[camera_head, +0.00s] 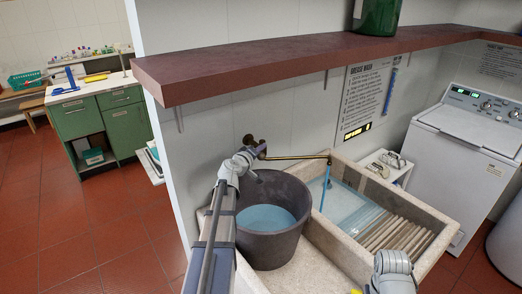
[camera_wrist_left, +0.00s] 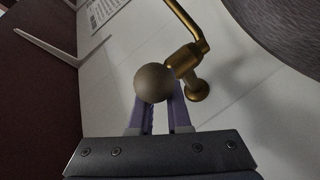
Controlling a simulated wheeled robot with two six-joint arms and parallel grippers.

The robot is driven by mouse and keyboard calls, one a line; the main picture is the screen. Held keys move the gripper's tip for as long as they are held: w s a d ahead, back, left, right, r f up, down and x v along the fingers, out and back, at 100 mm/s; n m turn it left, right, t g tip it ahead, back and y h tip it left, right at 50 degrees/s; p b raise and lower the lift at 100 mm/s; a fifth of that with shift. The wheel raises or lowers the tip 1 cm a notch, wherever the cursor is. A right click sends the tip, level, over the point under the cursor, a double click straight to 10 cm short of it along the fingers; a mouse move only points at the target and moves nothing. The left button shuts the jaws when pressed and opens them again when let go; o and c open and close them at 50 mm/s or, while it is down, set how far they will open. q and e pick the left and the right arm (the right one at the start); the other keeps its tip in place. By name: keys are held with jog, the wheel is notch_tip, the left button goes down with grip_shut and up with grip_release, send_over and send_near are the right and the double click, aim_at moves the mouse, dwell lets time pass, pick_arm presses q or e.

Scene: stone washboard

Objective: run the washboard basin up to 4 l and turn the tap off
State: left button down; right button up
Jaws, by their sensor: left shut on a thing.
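The brass tap (camera_head: 290,157) comes out of the wall, and its spout ends over the stone washboard basin (camera_head: 432,218). A thin blue stream of water (camera_head: 325,187) falls from the spout into the basin. Pale blue water (camera_head: 337,194) lies beside the basin's ridges. My left gripper (camera_head: 250,151) is at the tap's wall end. In the left wrist view its fingers (camera_wrist_left: 156,108) are shut on a round tap knob (camera_wrist_left: 153,82), beside the brass tap body (camera_wrist_left: 184,62). The right arm shows at the bottom right, but its gripper does not.
A grey bucket (camera_head: 290,192) with blue water stands left of the basin. A dark red shelf (camera_head: 300,66) overhangs the tap. A small lit display (camera_head: 357,131), too small to read, is on the wall behind the basin. A white washing machine (camera_head: 470,130) stands at the right.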

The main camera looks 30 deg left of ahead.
pick_arm(q)
jog(key=m+h, duration=0.1)
jog(key=h, duration=0.1)
jog(key=a+m+h, duration=0.1)
jog(key=m+h, duration=0.2)
jog(key=h, duration=0.1)
jog(key=shift+s+a+f+m+g, duration=0.25)
jog(key=shift+s+a+m+g, duration=0.05)
jog(key=shift+s+a+g, duration=0.1)
jog(key=shift+a+m+g+h, duration=0.25)
jog(key=shift+m+g+h, duration=0.1)
jog(key=shift+m+h, duration=0.4)
jog(key=shift+a+m+g+h, duration=0.3)
jog(key=shift+m+h, duration=0.25)
jog(key=shift+h, duration=0.3)
dwell(1.6)
jog(key=c, duration=0.9)
grip_release()
jog(key=shift+w+a, duration=0.1)
jog(key=shift+w, duration=0.05)
jog(key=p+v, duration=0.1)
jog(key=v, duration=0.6)
jog(key=shift+s+a+r+p, duration=0.1)
jog(key=shift+s+a+p, duration=0.1)
jog(key=shift+s+p, duration=0.15)
